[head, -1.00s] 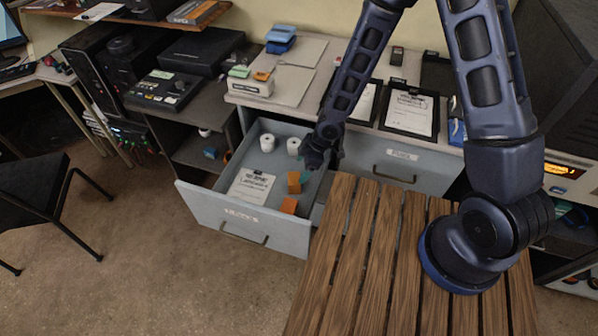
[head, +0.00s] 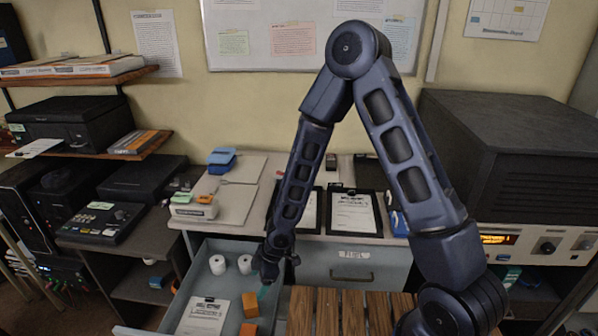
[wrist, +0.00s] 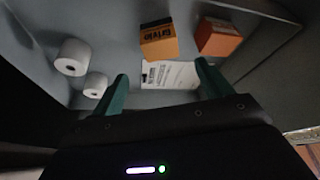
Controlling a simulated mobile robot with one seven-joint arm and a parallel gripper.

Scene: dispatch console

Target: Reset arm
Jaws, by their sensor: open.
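My gripper (wrist: 162,92) is open, its two green fingers apart with nothing between them. In the head view my arm is bent, and my gripper (head: 266,290) hangs over the right side of the open drawer (head: 196,262). In the wrist view the orange boxes (wrist: 160,42) (wrist: 217,37), the white labelled sheet (wrist: 171,74) and two white paper rolls (wrist: 72,57) (wrist: 96,85) lie in the drawer beyond the fingers.
A wooden slatted surface (head: 352,312) is at the front. The counter above holds clipboards (head: 354,212) and a blue stapler-like object (head: 222,157). A closed drawer (head: 356,262) is to the right. A large dark cabinet-like unit (head: 505,150) stands at the far right.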

